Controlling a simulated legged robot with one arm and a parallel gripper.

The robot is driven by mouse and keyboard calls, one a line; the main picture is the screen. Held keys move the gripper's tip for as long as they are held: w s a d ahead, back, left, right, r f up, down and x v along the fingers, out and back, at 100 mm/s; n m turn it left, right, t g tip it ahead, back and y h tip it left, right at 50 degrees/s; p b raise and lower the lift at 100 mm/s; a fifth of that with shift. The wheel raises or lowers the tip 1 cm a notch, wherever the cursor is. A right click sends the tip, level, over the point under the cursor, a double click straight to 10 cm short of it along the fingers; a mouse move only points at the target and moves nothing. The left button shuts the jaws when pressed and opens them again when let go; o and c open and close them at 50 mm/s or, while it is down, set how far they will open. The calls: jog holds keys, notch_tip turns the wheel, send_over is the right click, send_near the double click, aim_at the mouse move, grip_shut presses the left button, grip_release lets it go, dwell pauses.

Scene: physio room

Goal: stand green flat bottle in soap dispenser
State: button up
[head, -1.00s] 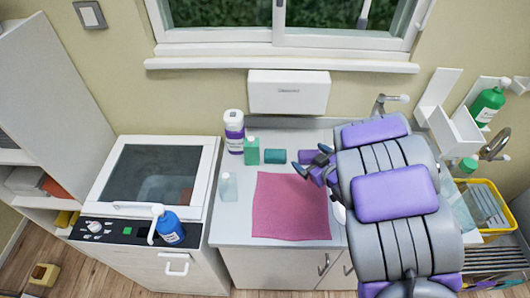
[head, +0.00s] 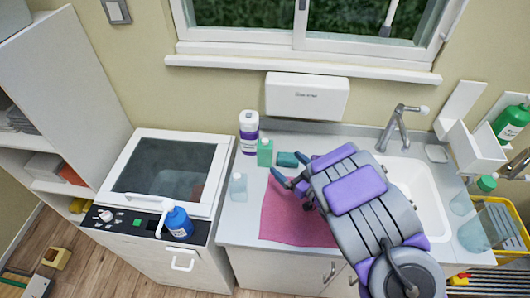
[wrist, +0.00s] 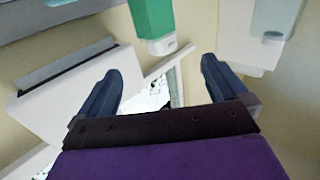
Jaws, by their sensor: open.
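The green flat bottle (head: 265,152) with a pale cap stands upright on the counter, against the back and left of centre. In the wrist view the picture is upside down, and the green bottle (wrist: 152,18) shows at the top, beyond the fingers. My gripper (head: 290,184) is open and empty, to the right of the bottle and apart from it, above the pink cloth. Its two dark blue fingers (wrist: 160,75) are spread wide. A white open-topped wall holder (head: 476,147), apparently the soap dispenser, is at the right and looks empty.
A pink cloth (head: 283,225) lies in front. The sink (head: 428,195) and tap (head: 396,127) are right. Another green bottle (head: 511,122) sits at the right wall.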

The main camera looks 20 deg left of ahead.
aim_at(267, 143)
jog(key=b+x, duration=0.2)
jog(key=x, duration=0.9)
jog(key=shift+w+a+r, duration=0.15)
jog(key=shift+w+a, duration=0.1)
jog(key=shift+w, duration=0.05)
jog(key=shift+c, duration=0.3)
jog(key=shift+d+r, duration=0.1)
jog(key=c, duration=1.6)
